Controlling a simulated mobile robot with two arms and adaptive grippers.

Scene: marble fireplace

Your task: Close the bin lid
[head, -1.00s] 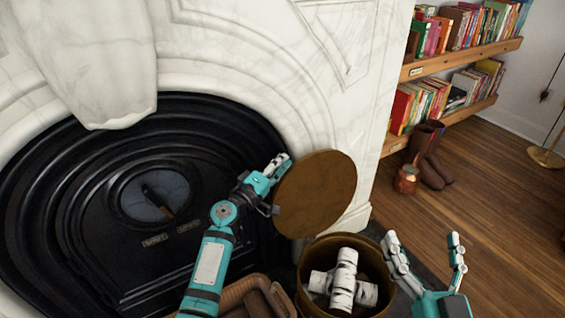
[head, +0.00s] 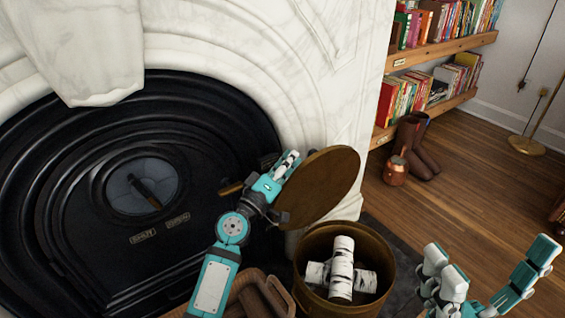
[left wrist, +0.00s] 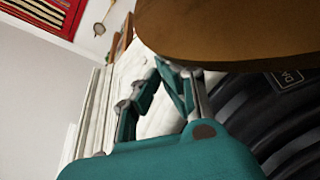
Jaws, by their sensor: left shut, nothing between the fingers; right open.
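The round brown bin lid (head: 322,187) stands raised and tilted above the back edge of the bin (head: 344,308). The bin is open, and birch logs (head: 342,270) show inside it. My left gripper (head: 290,158) is shut and empty at the lid's upper left edge, on its fireplace side. In the left wrist view the lid (left wrist: 235,30) fills the upper right, close beside the fingers (left wrist: 165,88); whether they touch is unclear. My right gripper (head: 482,296) is open and empty, to the right of the bin.
A basket (head: 262,298) with brown contents sits left of the bin. The marble fireplace (head: 235,60) rises behind. A copper pot (head: 396,170) and brown boots (head: 420,150) stand by the bookshelf (head: 440,50).

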